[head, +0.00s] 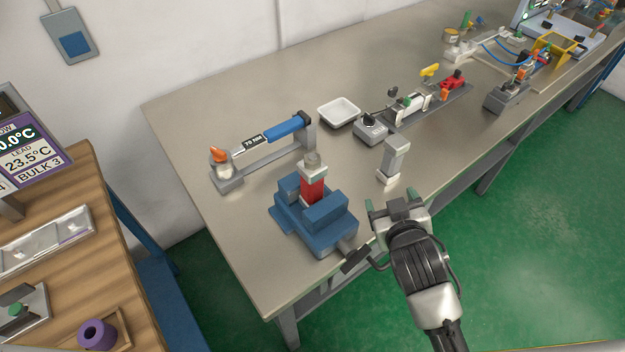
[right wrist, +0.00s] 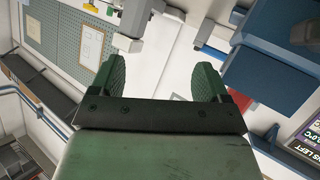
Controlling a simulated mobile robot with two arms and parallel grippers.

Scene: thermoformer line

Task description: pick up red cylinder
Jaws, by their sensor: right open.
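The red cylinder (head: 312,188) stands upright in a blue vise (head: 322,237) on the workbench, with a pale collar and a metallic top above it. Its lower end is hidden by the vise jaws. My right gripper (head: 399,205) is open and empty, to the right of the vise near the bench's front edge, apart from the cylinder. My left gripper is not in view.
A grey post (head: 394,160) stands just behind my right gripper. A torque wrench on a stand (head: 262,150) lies behind the vise, and a white tray (head: 339,112) sits further back. The vise handle (head: 355,259) juts toward the front edge.

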